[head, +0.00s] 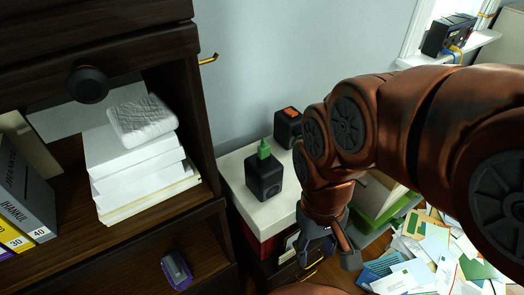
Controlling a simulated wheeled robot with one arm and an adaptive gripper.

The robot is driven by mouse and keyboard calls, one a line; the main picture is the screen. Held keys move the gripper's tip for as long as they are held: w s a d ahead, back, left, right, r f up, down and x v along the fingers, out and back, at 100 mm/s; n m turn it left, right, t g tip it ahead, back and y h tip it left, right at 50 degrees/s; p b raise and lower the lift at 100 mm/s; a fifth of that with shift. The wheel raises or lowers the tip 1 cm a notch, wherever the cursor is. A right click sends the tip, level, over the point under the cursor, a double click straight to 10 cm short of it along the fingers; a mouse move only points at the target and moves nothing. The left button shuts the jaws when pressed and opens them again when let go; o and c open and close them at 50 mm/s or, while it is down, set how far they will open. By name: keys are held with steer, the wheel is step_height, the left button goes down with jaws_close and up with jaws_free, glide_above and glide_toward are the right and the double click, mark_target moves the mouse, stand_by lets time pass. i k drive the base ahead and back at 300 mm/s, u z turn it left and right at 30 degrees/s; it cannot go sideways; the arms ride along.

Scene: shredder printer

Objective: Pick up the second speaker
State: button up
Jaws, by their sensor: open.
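Two dark box-shaped things, which look like the speakers, stand on a white-topped cabinet (238,172). The nearer speaker (264,180) has a green piece on top. The farther speaker (284,128), near the wall, has an orange piece on top and is partly hidden by my arm. I cannot tell which one counts as the second. My gripper (327,257) points down, open, to the right of and nearer than both speakers. It touches neither, and nothing shows between its fingers.
A dark wooden shelf unit (205,130) with a paper stack (135,165) and binders stands at left. A purple object (175,270) lies on its lower shelf. Scattered papers (430,250) lie at right. A dark device (448,35) sits on the windowsill.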

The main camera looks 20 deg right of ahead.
mark_target(264, 178)
steer(key=z, duration=2.4)
steer(key=k, duration=1.5)
steer(key=u, duration=1.85)
